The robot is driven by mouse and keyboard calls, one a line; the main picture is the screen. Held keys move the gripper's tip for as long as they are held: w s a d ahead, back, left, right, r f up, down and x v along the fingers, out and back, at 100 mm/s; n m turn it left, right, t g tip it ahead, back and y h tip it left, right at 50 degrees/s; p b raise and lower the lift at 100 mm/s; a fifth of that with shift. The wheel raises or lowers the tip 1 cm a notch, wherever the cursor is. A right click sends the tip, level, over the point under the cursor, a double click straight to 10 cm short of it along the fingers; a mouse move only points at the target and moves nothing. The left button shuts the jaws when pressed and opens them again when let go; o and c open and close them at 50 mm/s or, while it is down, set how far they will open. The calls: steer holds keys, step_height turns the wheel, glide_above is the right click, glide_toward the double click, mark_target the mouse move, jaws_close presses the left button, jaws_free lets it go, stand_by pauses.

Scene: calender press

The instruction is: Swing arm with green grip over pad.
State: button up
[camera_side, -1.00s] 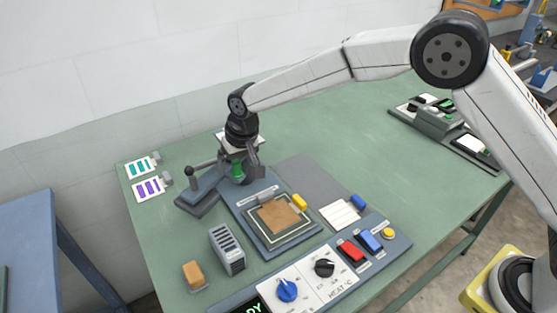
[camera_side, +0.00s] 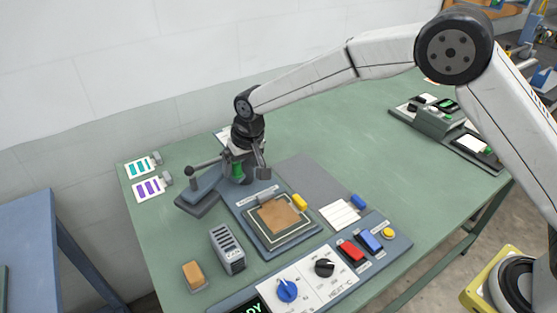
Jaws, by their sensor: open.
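The green grip (camera_side: 238,172) stands upright at the back of the press, close to the swing arm's grey post and base (camera_side: 199,189). The pad (camera_side: 277,217) is a brown square inside a white outline on the grey press plate, in front of the grip. The swing arm is not over the pad. My gripper (camera_side: 250,170) points down at the green grip, its fingers open. One dark finger shows just right of the grip. Whether the fingers touch the grip I cannot tell; my gripper hides part of the swing arm.
A panel with a blue knob (camera_side: 287,290), a black knob (camera_side: 324,267) and red and blue switches (camera_side: 351,251) lies in front. A grey slotted rack (camera_side: 227,250) and a tan block (camera_side: 195,274) stand left of the pad.

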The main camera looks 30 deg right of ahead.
steer(key=shift+d, duration=0.1)
steer(key=shift+s+d, duration=0.25)
steer(key=shift+d, duration=0.25)
steer(key=shift+d, duration=0.15)
stand_by(0.3)
steer(key=shift+s+d, duration=0.15)
steer(key=shift+d, duration=0.5)
